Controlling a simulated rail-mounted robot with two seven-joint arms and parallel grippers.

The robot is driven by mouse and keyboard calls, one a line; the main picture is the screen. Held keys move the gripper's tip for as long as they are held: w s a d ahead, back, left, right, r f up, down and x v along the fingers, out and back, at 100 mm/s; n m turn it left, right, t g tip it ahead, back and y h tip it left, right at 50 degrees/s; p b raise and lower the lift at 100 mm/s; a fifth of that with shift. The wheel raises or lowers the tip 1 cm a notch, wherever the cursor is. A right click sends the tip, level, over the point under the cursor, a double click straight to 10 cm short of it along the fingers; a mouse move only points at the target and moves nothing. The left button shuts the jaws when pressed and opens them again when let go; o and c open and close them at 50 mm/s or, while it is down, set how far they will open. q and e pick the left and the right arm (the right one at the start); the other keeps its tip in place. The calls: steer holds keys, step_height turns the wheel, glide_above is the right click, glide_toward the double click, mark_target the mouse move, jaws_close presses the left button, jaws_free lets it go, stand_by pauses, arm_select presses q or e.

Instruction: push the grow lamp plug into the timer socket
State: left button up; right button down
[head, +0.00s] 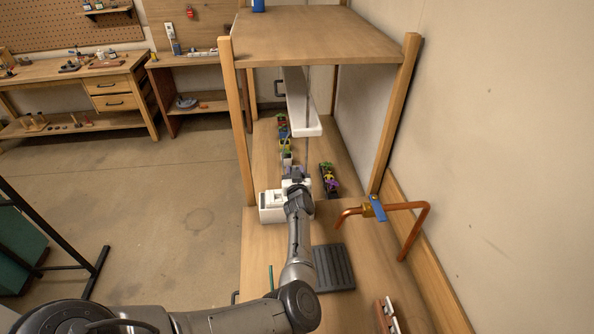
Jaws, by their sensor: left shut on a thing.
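My left gripper (296,176) is over the wooden bench, at the far end of my arm. It is shut on the grow lamp plug, which is too small and too covered by the gripper to make out clearly. The white timer (271,207) is a box on the bench, just left of and close against the gripper. I cannot tell whether the plug touches the socket. The white grow lamp (303,112) hangs under the shelf, and a thin cord appears to run down from it towards the gripper. My right gripper is not in view.
Small potted plants (284,135) stand behind the gripper, and a dark tray of plants (329,181) is to its right. A copper pipe with a blue-handled valve (377,208) juts from the right wall. A black ribbed mat (334,268) lies nearer. Wooden posts (240,122) flank the shelf.

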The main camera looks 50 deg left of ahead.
arm_select(q)
steer(key=shift+s+r, duration=0.2)
steer(key=shift+r, duration=0.05)
steer(key=shift+a, duration=0.1)
stand_by(0.3)
steer(key=shift+f, duration=0.1)
step_height(320, 180, down, 4)
steer(key=b, duration=0.3)
steer(key=shift+f, duration=0.1)
steer(key=shift+f+b, duration=0.65)
steer(key=shift+f, duration=0.05)
stand_by(0.8)
stand_by(0.6)
